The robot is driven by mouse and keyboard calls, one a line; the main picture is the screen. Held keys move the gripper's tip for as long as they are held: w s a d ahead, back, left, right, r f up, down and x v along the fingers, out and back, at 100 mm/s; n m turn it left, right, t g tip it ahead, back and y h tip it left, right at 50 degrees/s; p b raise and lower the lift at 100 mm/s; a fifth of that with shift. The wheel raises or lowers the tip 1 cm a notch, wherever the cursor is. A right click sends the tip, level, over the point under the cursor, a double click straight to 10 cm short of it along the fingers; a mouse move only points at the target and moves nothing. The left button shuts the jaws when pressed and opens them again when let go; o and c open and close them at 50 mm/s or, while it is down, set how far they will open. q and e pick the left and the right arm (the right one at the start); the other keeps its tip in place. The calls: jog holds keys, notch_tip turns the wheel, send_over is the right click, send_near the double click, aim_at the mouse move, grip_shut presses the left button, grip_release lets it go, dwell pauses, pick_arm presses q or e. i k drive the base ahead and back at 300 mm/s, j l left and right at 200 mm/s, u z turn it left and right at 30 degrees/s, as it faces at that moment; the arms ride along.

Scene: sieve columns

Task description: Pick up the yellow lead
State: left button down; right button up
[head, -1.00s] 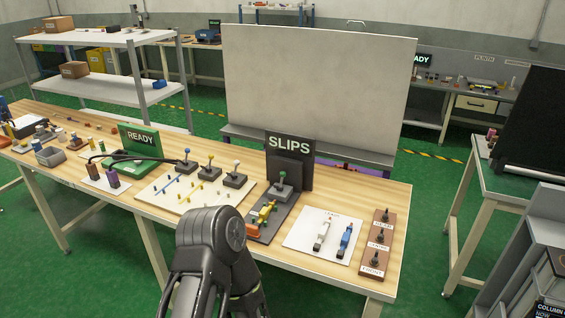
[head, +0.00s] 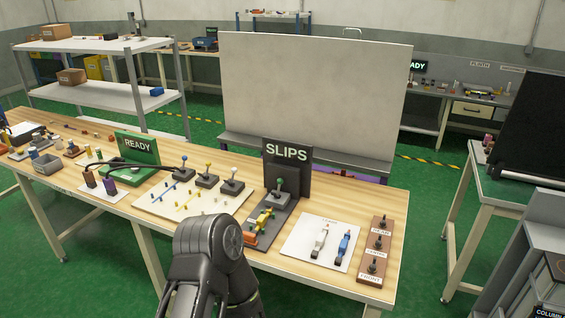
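A small yellow piece (head: 264,218) lies on the dark base in front of the SLIPS sign (head: 287,152); it may be the yellow lead, but it is too small to be sure. An orange-red piece (head: 250,239) lies at its near end. A white card (head: 300,248) to the right bears a whitish lead-like piece (head: 320,242) and a blue one (head: 343,246). One of my dark arms rises from the bottom centre, in front of the table. Neither gripper's fingers can be seen.
A pale board (head: 148,203) with pegs and several knobbed blocks stands left of the SLIPS base. A green READY stand (head: 137,146) is farther left. A brown switch block (head: 376,250) is near the table's right end. A large whiteboard (head: 315,90) stands behind.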

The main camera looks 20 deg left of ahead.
aim_at(262, 220)
jog(key=j+z, duration=0.2)
jog(key=z, duration=0.2)
jog(key=j+z, duration=0.2)
jog(key=z, duration=0.15)
jog(key=k+j+z, duration=0.1)
jog(key=j, duration=0.3)
jog(key=j+z, duration=0.1)
jog(key=j, duration=0.35)
jog(key=k+j+z, duration=0.1)
jog(key=j, duration=0.3)
jog(key=k+j+z, duration=0.1)
jog(key=j, duration=0.3)
jog(key=k+j, duration=0.25)
jog(key=j+z, duration=0.05)
jog(key=j, duration=0.1)
